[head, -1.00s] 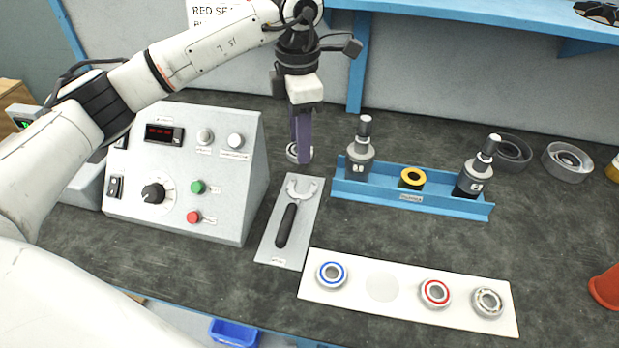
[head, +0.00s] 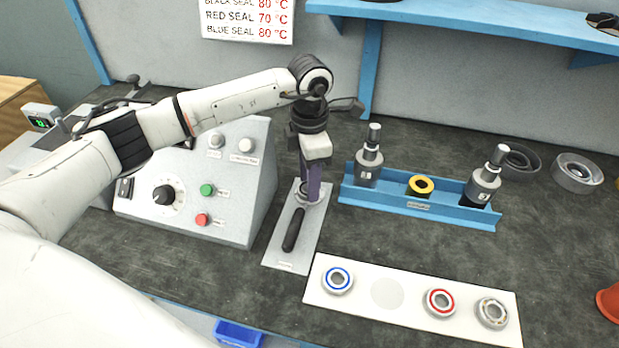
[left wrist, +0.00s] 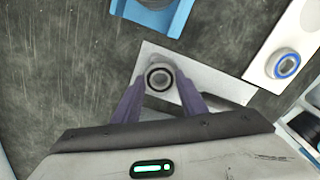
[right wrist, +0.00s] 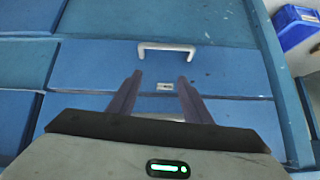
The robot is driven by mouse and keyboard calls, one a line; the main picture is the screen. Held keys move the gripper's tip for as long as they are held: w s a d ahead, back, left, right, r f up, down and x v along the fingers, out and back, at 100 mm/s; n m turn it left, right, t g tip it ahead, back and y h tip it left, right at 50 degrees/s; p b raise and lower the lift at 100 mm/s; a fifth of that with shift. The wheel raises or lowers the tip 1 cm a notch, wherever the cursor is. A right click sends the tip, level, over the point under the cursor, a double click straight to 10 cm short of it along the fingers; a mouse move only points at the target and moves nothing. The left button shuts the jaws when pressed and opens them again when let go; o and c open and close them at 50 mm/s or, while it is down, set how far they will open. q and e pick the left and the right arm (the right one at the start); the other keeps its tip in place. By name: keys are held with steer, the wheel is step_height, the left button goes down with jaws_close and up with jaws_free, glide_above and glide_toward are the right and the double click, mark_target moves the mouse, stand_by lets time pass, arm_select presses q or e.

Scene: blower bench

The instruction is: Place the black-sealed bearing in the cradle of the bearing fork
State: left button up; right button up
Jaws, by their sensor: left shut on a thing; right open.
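The black-sealed bearing (left wrist: 159,77), a small ring with a black band, sits between the two purple fingertips of my left gripper (left wrist: 160,84) in the left wrist view. My left gripper (head: 311,193) is shut on it, at the far end of the bearing fork (head: 293,230), where the cradle is. The fork has a black handle and lies on a pale plate (head: 275,257). The fingers and bearing largely hide the cradle, so I cannot tell if the bearing rests in it or is just above. My right gripper (right wrist: 160,77) is open and empty, facing blue drawers.
A control box (head: 225,215) stands close left of the fork. A white strip (head: 365,312) in front carries blue-sealed, red-sealed and open bearings, with one empty spot.

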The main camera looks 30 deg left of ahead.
arm_select(q)
steer(key=shift+f, duration=0.1)
steer(key=shift+f, duration=0.15)
steer(key=o, duration=1)
step_height(320, 180, up, 12)
steer(key=shift+r, duration=0.25)
